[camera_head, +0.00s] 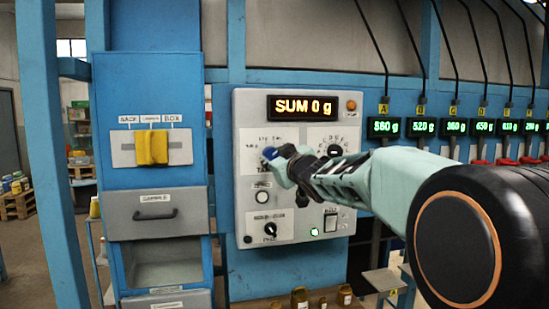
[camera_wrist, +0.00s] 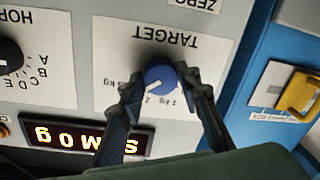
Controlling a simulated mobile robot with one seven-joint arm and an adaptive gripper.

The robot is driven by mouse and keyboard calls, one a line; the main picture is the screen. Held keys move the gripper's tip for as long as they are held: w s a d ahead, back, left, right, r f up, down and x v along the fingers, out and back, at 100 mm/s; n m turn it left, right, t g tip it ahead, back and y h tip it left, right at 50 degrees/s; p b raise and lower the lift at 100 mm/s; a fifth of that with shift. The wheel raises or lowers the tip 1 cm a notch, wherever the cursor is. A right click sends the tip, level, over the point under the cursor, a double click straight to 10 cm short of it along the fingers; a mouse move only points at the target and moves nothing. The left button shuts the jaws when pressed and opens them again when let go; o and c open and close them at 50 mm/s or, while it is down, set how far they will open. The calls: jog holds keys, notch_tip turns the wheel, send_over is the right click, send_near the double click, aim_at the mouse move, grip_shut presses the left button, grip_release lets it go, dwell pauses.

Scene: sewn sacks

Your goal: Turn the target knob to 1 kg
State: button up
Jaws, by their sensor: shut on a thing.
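The blue target knob (camera_wrist: 159,74) sits on a white plate (camera_wrist: 118,50) lettered TARGET, upside down in the wrist view. Its white pointer line slants down and left, near the mark 2. The 1 kg mark shows to the lower right of the knob, partly beside a finger. My gripper (camera_wrist: 160,84) is shut on the knob, one dark finger on each side. In the head view the knob (camera_head: 269,153) shows blue at the tip of my gripper (camera_head: 276,160), which hides part of the plate.
The grey control box (camera_head: 246,220) has a display (camera_head: 301,107) reading SUM 0 g. A hopper knob (camera_wrist: 8,56) is beside the target plate. A yellow switch (camera_head: 152,147) marked SACK and BOX is on the left, above a grey drawer (camera_head: 157,213). Several green weight displays line the right.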

jog(key=n, duration=0.6)
jog(key=shift+r+n, duration=0.25)
jog(key=shift+n, duration=0.15)
jog(key=n+b, duration=0.1)
jog(key=n, duration=0.2)
jog(key=shift+h, duration=0.4)
jog(key=shift+a+r+n+h+b, duration=0.1)
jog(key=shift+n+h+b, duration=0.25)
jog(key=shift+n, duration=1.65)
jog(key=o, duration=1.2)
jog(key=shift+c, duration=0.2)
jog(key=shift+s, duration=0.1)
